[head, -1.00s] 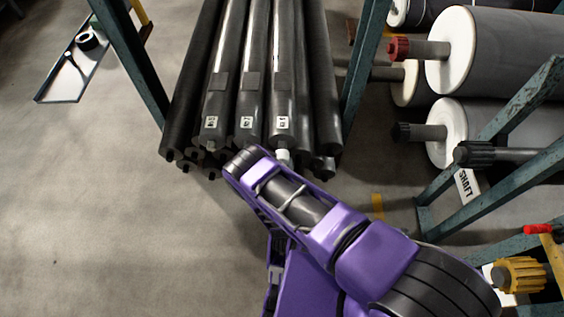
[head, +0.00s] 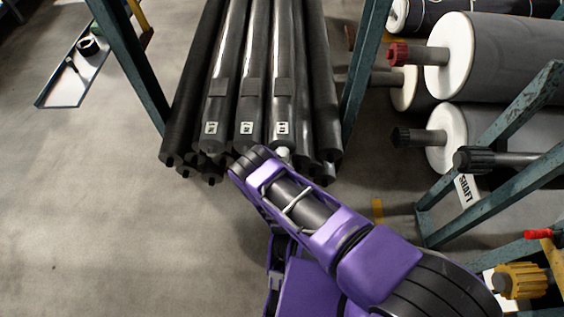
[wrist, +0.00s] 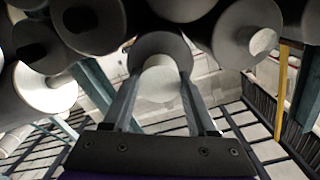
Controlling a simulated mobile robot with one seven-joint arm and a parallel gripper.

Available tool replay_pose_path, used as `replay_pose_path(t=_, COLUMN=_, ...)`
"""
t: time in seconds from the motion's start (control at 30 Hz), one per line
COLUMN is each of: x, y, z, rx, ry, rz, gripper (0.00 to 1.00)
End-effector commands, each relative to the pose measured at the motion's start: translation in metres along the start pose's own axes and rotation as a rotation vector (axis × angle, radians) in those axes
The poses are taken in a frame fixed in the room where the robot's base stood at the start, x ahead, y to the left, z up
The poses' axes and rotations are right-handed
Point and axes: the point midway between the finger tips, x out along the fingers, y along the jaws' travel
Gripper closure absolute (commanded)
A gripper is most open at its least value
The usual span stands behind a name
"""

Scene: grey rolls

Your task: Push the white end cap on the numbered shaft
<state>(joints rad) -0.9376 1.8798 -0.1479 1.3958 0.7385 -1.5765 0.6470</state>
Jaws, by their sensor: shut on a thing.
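The numbered shaft (head: 281,92) is a long dark roll with a small white number label, the rightmost of three labelled rolls in the rack. The white end cap (head: 284,152) shows as a small pale piece at its near end, partly behind my arm. In the wrist view the pale round cap (wrist: 160,84) lies in line with the end of a dark roll (wrist: 158,45) and meets it. My gripper (wrist: 160,75) is shut on the cap, one finger on each side. The fingers are hidden in the head view. How far the cap is seated cannot be told.
Other dark rolls crowd around the shaft, close above the fingers in the wrist view. Teal rack posts (head: 133,70) stand on both sides. Large grey rolls (head: 490,55) with white ends lie at the right. A tray (head: 75,75) is on the floor at the left.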

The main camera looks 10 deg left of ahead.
Motion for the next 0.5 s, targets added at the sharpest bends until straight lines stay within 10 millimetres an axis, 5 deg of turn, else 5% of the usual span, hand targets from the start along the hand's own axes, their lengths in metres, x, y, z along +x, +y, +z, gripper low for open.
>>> replay_pose_path(t=0.4, x=0.012, y=0.0, z=0.0, rx=0.001, ry=-0.001, rz=-0.001, gripper=0.95)
replay_pose_path(t=0.43, x=0.012, y=0.0, z=0.0, rx=0.0, ry=-0.001, rz=-0.001, gripper=0.4)
replay_pose_path(t=0.5, x=0.012, y=0.0, z=0.0, rx=0.0, ry=-0.001, rz=-0.001, gripper=0.28)
